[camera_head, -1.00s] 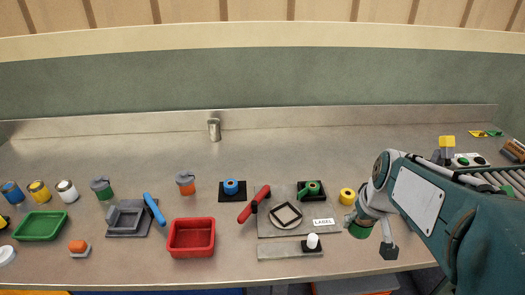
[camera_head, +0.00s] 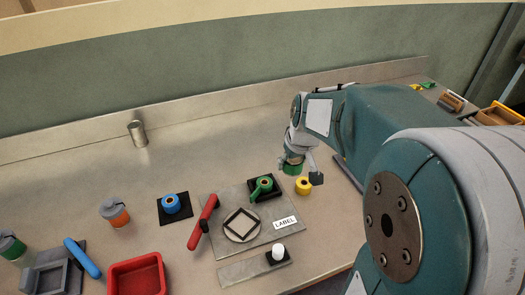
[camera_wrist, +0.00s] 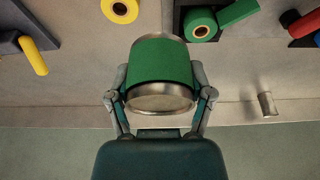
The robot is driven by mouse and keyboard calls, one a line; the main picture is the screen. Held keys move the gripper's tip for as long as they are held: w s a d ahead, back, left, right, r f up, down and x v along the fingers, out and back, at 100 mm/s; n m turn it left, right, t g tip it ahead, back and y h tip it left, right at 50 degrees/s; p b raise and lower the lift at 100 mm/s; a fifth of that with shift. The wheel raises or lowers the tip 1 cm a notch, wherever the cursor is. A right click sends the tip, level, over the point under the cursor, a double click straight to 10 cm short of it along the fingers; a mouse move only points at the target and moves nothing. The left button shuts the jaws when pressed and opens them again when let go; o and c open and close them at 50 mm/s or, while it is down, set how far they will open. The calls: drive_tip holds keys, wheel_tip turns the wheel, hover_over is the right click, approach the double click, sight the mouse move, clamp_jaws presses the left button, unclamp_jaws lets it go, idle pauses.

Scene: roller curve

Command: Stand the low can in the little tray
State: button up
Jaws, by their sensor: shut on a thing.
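My gripper (camera_head: 300,165) is shut on a low green can with metal rims (camera_head: 292,168), held behind the yellow roll. In the wrist view the can (camera_wrist: 160,62) sits between both fingers (camera_wrist: 162,95), its metal end toward the camera. I cannot tell its exact height above the bench. A red tray (camera_head: 122,268) stands at the lower left of the head view, partly cut off by the frame, and looks empty. No green tray shows now, and I cannot tell which tray is the little one.
A green tape roll (camera_head: 263,184) on a black base and a yellow roll (camera_head: 303,185) are close by. A grey plate with a label (camera_head: 285,223), a red-handled tool (camera_head: 204,221) and a blue roll (camera_head: 171,204) lie left. A metal cylinder (camera_head: 138,133) stands by the back ledge.

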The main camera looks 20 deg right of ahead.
drive_tip(key=w+d+f, duration=0.1)
drive_tip(key=w+f, duration=0.3)
drive_tip(key=w, duration=0.1)
drive_tip(key=w+d+f, duration=0.1)
drive_tip(key=w+f, duration=0.2)
drive_tip(key=shift+d+f, duration=0.1)
drive_tip(key=shift+d, duration=0.2)
drive_tip(key=shift+s+x, duration=0.15)
drive_tip(key=shift+x, duration=0.7)
drive_tip(key=shift+s+x, duration=0.1)
drive_tip(key=shift+x, duration=0.8)
drive_tip(key=shift+f, duration=0.2)
drive_tip(key=o, duration=1.3)
drive_tip(key=shift+c, duration=0.2)
drive_tip(key=shift+r, duration=0.1)
